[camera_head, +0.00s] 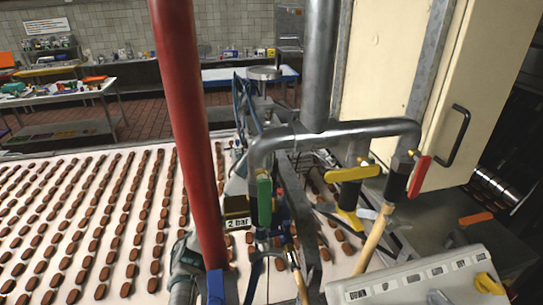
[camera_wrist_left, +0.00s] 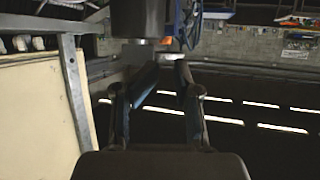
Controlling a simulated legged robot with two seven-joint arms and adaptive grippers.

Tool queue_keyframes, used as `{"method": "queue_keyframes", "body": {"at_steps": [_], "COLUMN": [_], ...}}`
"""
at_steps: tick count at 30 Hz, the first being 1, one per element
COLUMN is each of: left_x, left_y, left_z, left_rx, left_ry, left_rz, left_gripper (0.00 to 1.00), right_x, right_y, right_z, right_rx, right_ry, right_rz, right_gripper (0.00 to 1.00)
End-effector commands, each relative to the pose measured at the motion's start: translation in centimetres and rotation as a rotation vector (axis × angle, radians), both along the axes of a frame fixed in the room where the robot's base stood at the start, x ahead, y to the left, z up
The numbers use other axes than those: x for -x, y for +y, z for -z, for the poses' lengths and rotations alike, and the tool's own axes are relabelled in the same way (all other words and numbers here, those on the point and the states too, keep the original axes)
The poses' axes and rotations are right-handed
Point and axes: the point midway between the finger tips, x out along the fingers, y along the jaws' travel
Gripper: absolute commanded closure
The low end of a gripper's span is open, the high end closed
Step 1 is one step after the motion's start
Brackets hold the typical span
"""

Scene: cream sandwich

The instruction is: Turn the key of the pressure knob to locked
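My left gripper (camera_wrist_left: 162,62) shows in the left wrist view with its two dark, blue-padded fingers apart. I see nothing clearly held between them. A dark cylinder (camera_wrist_left: 140,18) with a grey metal end stands just beyond the fingertips; I cannot tell whether they touch it. In the head view, a dark and yellow box marked "2 bar" (camera_head: 237,213) sits right of the red pipe. Dark and blue parts cluster below it, and I cannot separate the gripper from them. I cannot make out the knob's key or its position. My right gripper is not identifiable.
A red pipe (camera_head: 190,120) and grey pipes (camera_head: 322,70) crowd the middle. Valve handles are green (camera_head: 264,200), yellow (camera_head: 352,173) and red (camera_head: 420,176). A pale panel (camera_head: 400,290) is at lower right. Brown biscuits cover the white belt (camera_head: 60,160) at left.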

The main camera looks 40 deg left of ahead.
Motion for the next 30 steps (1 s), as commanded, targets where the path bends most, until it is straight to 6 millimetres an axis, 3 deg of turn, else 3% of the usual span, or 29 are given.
{"method": "queue_keyframes", "body": {"at_steps": [11,30], "left_x": [1.9,5.0], "left_y": [2.0,5.2], "left_z": [-1.1,-3.1], "left_rx": [0.000,0.000], "left_ry": [0.000,0.000], "left_rz": [-0.001,-0.003], "left_gripper": [0.70,0.70], "right_x": [0.0,0.0], "right_y": [1.0,0.1], "right_z": [0.1,0.2], "right_rx": [-0.012,-0.001], "right_ry": [0.000,0.000], "right_rz": [0.001,-0.002], "right_gripper": [0.24,0.24]}}
